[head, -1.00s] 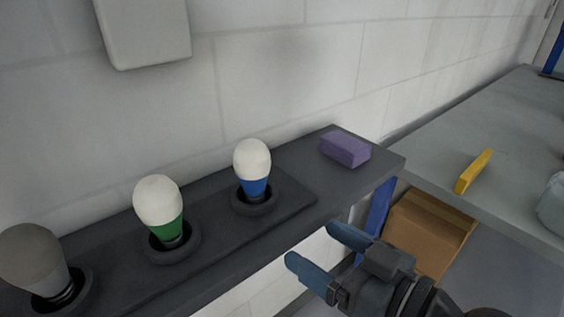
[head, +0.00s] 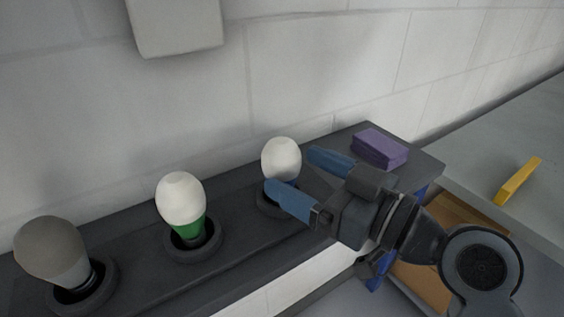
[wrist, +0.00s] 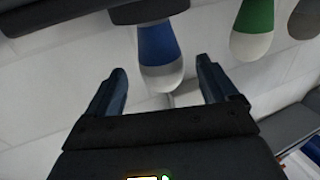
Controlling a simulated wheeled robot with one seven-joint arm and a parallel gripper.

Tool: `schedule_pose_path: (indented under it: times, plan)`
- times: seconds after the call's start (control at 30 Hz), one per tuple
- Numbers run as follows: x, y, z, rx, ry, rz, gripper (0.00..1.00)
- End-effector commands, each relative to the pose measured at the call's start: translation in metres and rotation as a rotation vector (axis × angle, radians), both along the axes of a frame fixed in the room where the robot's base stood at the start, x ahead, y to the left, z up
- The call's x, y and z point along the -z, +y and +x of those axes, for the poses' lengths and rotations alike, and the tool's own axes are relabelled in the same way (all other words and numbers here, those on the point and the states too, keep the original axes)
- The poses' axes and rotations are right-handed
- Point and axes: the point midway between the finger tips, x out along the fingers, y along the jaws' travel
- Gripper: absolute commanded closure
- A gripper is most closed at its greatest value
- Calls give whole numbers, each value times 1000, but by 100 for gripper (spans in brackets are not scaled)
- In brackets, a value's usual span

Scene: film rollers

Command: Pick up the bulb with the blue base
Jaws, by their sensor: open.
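The bulb with the blue base (head: 281,158) stands upright in a dark ring socket (head: 262,203) on the dark shelf. Its white top shows in the head view; its blue base is mostly hidden behind a finger of my gripper. In the wrist view the blue-based bulb (wrist: 158,50) appears upside down, just ahead of and between the fingers. My gripper (head: 298,174) is open and empty, its blue fingers pointing at the bulb from the right. In the wrist view my gripper (wrist: 163,84) shows a finger on each side of the bulb, with gaps between.
A green-based bulb (head: 181,205) and a grey bulb (head: 52,252) stand in sockets to the left. A purple block (head: 379,147) lies on the shelf's right end, close behind my gripper. A yellow object (head: 518,181) lies on the grey table at right. The wall is behind.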

Motion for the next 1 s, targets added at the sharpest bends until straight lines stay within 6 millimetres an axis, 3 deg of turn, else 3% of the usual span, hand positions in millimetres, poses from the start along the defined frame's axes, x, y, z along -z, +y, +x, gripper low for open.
schedule_pose_path:
  times: [0.23, 0.53, 1.0]
  plan:
    - [-2, 27, 19, -2, -1, 1, 14]
    - [0, 30, 22, 0, 1, 1, 14]
    - [0, 29, 22, 0, 0, 0, 59]
